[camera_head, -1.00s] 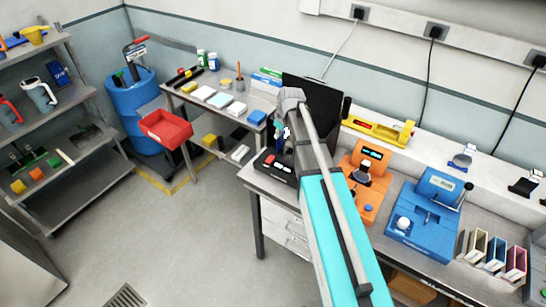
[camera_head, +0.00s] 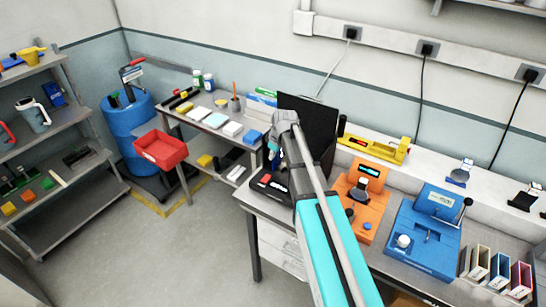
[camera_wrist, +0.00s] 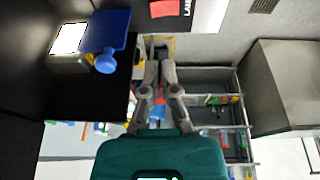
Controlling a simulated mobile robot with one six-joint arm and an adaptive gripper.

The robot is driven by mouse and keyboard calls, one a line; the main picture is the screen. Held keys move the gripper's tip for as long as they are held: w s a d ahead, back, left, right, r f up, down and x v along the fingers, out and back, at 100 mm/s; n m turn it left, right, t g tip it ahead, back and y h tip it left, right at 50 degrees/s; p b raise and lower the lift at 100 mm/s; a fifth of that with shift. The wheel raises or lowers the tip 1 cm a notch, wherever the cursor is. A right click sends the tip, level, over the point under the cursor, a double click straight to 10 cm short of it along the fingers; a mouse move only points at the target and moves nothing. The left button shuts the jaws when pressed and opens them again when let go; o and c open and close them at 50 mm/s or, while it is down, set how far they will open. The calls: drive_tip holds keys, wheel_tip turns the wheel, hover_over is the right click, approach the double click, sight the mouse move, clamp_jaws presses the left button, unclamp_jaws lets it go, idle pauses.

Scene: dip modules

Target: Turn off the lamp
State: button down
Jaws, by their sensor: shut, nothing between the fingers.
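A black station with a dark upright panel (camera_head: 312,118) and a low base (camera_head: 266,186) stands on the bench. The base carries a red patch. No lamp can be named with certainty. In the wrist view, a blue lever-like part with a round knob (camera_wrist: 106,62) stands beside a bright white square (camera_wrist: 70,38) against a dark box. A red patch with partly cut-off lettering (camera_wrist: 168,8) shows at the top. My gripper (camera_wrist: 160,68) is shut and empty, to the right of the blue knob and apart from it in the picture. In the head view my arm hides part of the station.
An orange device (camera_head: 356,208), a blue device (camera_head: 425,232) and a yellow device (camera_head: 375,146) stand to the right. A red bin (camera_head: 160,149) and a blue barrel (camera_head: 133,125) are on the left. The floor (camera_head: 190,250) in front is clear.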

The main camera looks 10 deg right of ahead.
drive_tip(key=b, duration=0.7)
hover_over(267, 177)
drive_tip(key=shift+s+d+f, duration=0.1)
drive_tip(key=shift+s+f, duration=0.1)
drive_tip(key=shift+f, duration=1.85)
drive_tip(key=shift+s+d+f, duration=0.1)
drive_tip(key=shift+s+f, duration=0.05)
drive_tip(key=shift+f, duration=1.85)
drive_tip(key=shift+w+d+f+b, duration=0.1)
drive_tip(key=shift+w+f+b, duration=0.05)
drive_tip(key=shift+f+b, duration=1.75)
drive_tip(key=shift+r, duration=0.1)
